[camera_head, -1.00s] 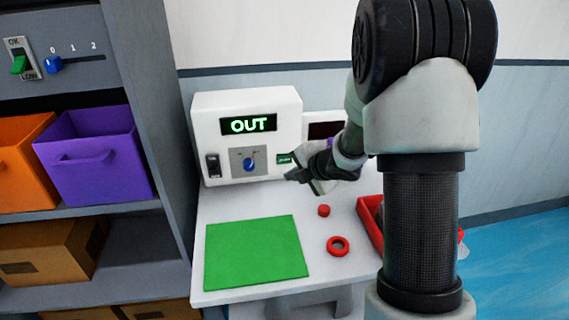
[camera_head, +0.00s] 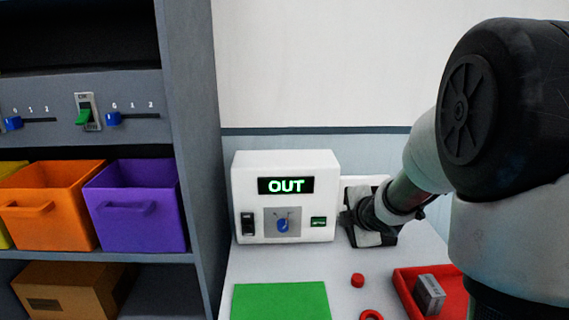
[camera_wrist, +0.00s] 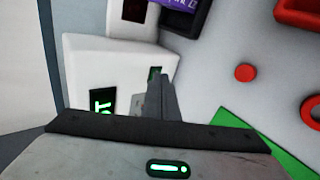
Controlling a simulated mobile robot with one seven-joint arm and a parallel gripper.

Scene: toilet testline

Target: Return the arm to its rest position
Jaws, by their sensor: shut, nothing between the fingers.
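My gripper (camera_head: 350,220) is beside the right side of the white box with the green "OUT" display (camera_head: 286,185), above the white table (camera_head: 345,300). Its fingers are shut with nothing between them. In the wrist view the closed fingers (camera_wrist: 161,97) overlap the white box, seen turned on its side. My arm reaches in from the right side of the head view. The gripper hides part of a white unit (camera_head: 362,181) behind it. I cannot tell whether the gripper touches anything.
A green mat (camera_head: 280,302), a red cap (camera_head: 357,280), a red ring (camera_head: 371,315) and a red tray (camera_head: 408,281) holding a grey box (camera_head: 430,294) are on the table. A shelf (camera_head: 188,150) with orange (camera_head: 50,207) and purple (camera_head: 137,208) bins stands left. Air above the white box is clear.

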